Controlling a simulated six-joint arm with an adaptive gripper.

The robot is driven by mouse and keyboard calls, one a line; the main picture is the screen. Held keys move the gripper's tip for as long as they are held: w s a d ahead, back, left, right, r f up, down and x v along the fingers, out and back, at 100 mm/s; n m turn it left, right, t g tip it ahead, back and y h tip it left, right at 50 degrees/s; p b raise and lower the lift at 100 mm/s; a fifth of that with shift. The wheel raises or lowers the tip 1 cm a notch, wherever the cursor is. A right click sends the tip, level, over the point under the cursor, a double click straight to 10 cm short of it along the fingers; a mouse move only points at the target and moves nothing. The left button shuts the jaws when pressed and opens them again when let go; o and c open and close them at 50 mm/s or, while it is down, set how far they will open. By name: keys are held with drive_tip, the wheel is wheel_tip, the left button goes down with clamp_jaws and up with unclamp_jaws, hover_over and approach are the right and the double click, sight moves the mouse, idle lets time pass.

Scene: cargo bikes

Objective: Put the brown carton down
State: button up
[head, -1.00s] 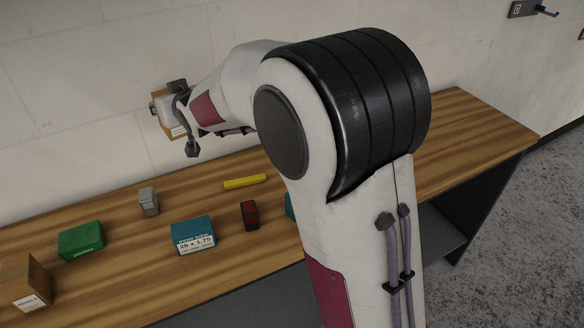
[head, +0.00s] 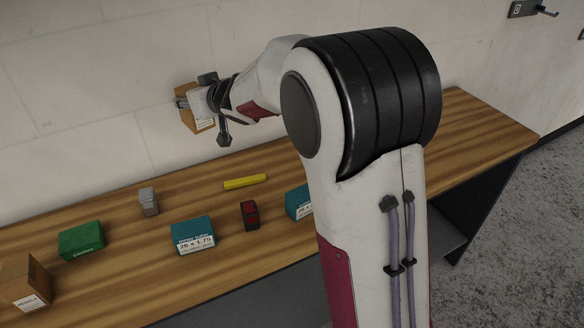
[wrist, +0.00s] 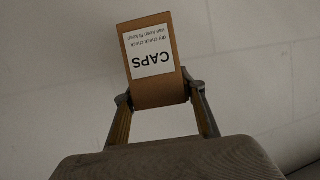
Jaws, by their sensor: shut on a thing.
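A brown carton (head: 188,122) is held in my gripper (head: 209,108), up above the back of the workbench and in front of the wall in the head view. In the wrist view my gripper (wrist: 160,98) is shut on the brown carton (wrist: 158,94), with one finger on each side. The carton's white label reads "CAPS" and appears upside down. The carton is clear of the bench top. Part of it is hidden behind the gripper in the head view.
The wooden workbench (head: 130,215) carries a green box (head: 81,240), a grey box (head: 148,201), a yellow bar (head: 245,182), a red-black item (head: 250,215), two teal boxes (head: 193,235) (head: 299,202) and another brown carton (head: 22,285). The bench's right end (head: 468,135) looks bare.

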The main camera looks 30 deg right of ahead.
drive_tip(key=s+d+f+y, duration=0.1)
drive_tip(key=s+d+f, duration=0.1)
drive_tip(key=d, duration=0.5)
drive_tip(key=s+d+f+n, duration=0.1)
drive_tip(key=s+d+f, duration=0.1)
drive_tip(key=d, duration=0.6)
drive_tip(key=s+d+f+n+y, duration=0.1)
drive_tip(key=s+d+f, duration=0.2)
drive_tip(key=d, duration=0.5)
drive_tip(key=shift+f+g+y, duration=0.3)
drive_tip(key=shift+f, duration=0.3)
drive_tip(key=shift+f, duration=0.1)
wheel_tip(320, 180, down, 6)
drive_tip(key=shift+f, duration=0.15)
drive_tip(key=shift+f, duration=1.75)
drive_tip(key=shift+f, duration=0.2)
